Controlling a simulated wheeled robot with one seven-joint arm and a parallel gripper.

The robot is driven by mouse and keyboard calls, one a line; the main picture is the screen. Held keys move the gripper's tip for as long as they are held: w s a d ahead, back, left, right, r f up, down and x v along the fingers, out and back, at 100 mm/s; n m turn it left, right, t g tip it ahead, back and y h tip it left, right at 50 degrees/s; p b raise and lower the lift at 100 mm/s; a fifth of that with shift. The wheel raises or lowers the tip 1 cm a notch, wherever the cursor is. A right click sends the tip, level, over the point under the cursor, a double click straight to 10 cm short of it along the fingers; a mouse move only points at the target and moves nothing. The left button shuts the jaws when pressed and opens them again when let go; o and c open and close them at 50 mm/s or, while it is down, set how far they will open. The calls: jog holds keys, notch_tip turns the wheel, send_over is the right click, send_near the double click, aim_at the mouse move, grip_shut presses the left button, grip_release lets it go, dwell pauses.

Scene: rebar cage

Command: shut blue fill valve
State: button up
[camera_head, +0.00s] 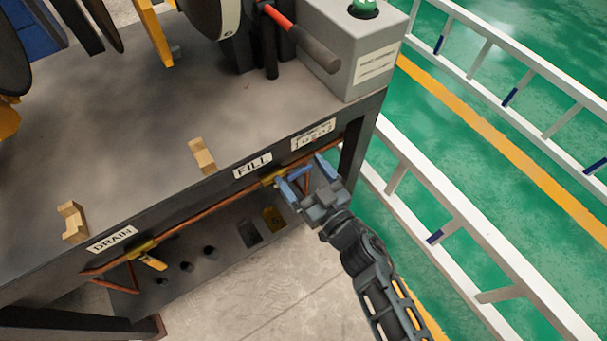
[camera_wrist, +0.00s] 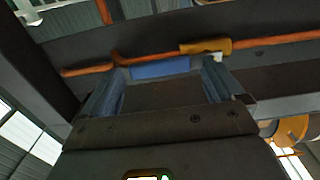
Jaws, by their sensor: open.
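The blue fill valve handle (camera_head: 298,173) is under the FILL label (camera_head: 253,165) on the bench's front edge, by a brass valve body (camera_head: 272,179) on a copper pipe (camera_head: 210,210). My gripper (camera_head: 304,180) is at the handle, its fingers open. In the wrist view the blue handle (camera_wrist: 160,68) lies between the two spread fingertips (camera_wrist: 160,82), just beside the pipe (camera_wrist: 115,60) and roughly along it. Part of the handle is hidden by my gripper. I cannot tell whether the fingers touch it.
A yellow drain valve handle (camera_head: 152,263) hangs from the same pipe at the left, under the DRAIN label (camera_head: 112,239). A grey box (camera_head: 350,60) with a green button stands on the bench. A white ladder-like rail (camera_head: 430,205) lies right of my arm.

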jog(key=shift+c, duration=0.2)
jog(key=c, duration=1.5)
